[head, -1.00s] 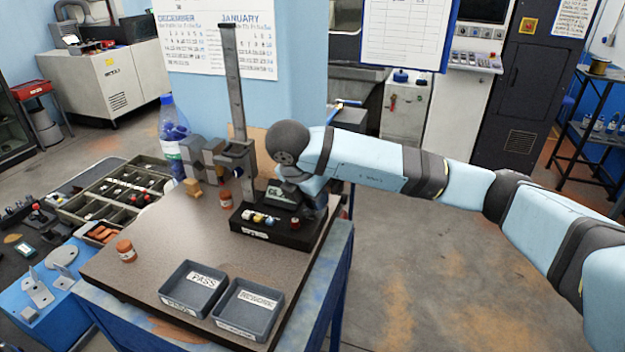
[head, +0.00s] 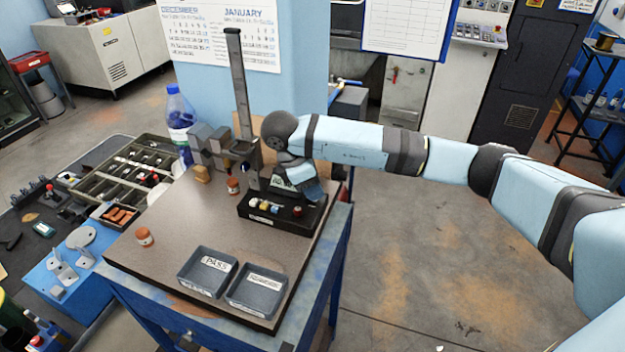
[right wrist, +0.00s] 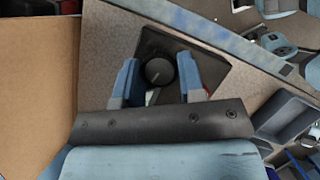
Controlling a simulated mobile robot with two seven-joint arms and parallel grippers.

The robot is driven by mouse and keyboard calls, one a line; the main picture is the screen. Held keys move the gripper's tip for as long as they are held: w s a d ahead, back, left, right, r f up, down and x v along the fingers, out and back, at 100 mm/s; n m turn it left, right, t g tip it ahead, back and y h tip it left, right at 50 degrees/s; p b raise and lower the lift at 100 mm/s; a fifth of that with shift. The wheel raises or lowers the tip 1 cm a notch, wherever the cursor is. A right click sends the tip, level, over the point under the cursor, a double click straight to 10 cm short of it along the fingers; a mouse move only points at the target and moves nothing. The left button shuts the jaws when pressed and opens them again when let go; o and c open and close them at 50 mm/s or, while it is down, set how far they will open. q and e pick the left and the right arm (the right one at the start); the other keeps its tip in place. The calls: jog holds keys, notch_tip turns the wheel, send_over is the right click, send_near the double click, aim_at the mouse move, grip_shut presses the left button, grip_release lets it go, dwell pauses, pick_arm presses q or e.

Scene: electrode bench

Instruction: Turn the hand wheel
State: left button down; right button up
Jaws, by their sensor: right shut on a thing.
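The hand wheel appears as a dark round knob (right wrist: 159,71) in the right wrist view. It lies between the two blue fingers of my right gripper (right wrist: 158,80), which is shut on it. A small pale strip shows just below the wheel. In the head view my right gripper (head: 303,186) points down over the back right of a black base (head: 262,217) on the bench; the wheel is hidden there by the gripper. My left gripper is not in view.
Small coloured parts sit along the base's front. A tall grey column (head: 238,85) rises behind. PASS (head: 190,283) and second trays (head: 236,304) stand at the front of the bench. The bench middle (head: 190,222) is clear.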

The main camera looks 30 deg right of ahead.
dwell(0.5)
jog(key=o, duration=0.7)
jog(key=shift+o, duration=1.1)
jog(key=shift+r, duration=0.1)
